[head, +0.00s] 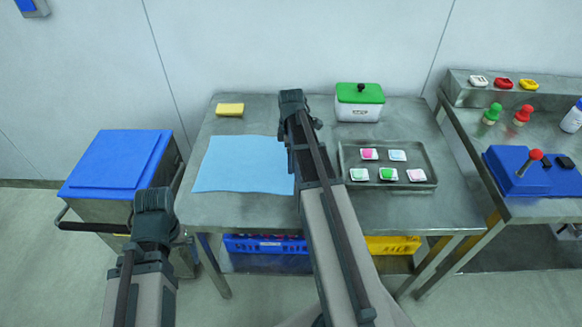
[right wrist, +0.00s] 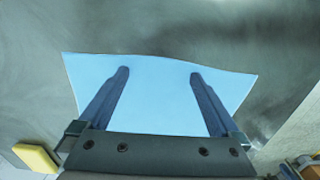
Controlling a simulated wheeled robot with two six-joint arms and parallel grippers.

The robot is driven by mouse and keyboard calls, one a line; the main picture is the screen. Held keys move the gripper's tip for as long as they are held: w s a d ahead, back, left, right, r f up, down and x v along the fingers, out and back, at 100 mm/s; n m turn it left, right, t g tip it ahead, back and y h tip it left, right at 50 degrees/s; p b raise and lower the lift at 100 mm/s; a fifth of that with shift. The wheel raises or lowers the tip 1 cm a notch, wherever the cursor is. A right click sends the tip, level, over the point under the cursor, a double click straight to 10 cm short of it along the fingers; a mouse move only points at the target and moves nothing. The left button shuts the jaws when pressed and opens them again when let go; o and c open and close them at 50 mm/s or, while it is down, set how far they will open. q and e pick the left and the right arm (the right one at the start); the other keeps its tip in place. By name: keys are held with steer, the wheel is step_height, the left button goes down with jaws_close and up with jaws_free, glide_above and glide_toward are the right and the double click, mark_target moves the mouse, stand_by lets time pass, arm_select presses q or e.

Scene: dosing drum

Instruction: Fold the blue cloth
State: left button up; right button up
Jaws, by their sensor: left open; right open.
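The light blue cloth (head: 240,165) lies spread flat and unfolded on the left half of the steel table; its right edge runs behind my right arm. It also shows in the right wrist view (right wrist: 158,105). My right gripper (right wrist: 158,74) is open, with its two fingers apart over the cloth and nothing between them. In the head view my right arm reaches over the table beside the cloth's right edge, and its fingers are hidden. My left gripper (head: 155,205) is open and empty, in front of the table's left side, away from the cloth.
A yellow sponge (head: 230,110) lies behind the cloth. A green-lidded white box (head: 359,102) and a metal tray (head: 432,172) of small packets stand to the right. A blue-lidded bin (head: 116,162) stands left of the table (head: 215,209). A side bench (head: 530,208) is at right.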

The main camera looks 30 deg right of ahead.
jaws_close()
stand_by(1.0)
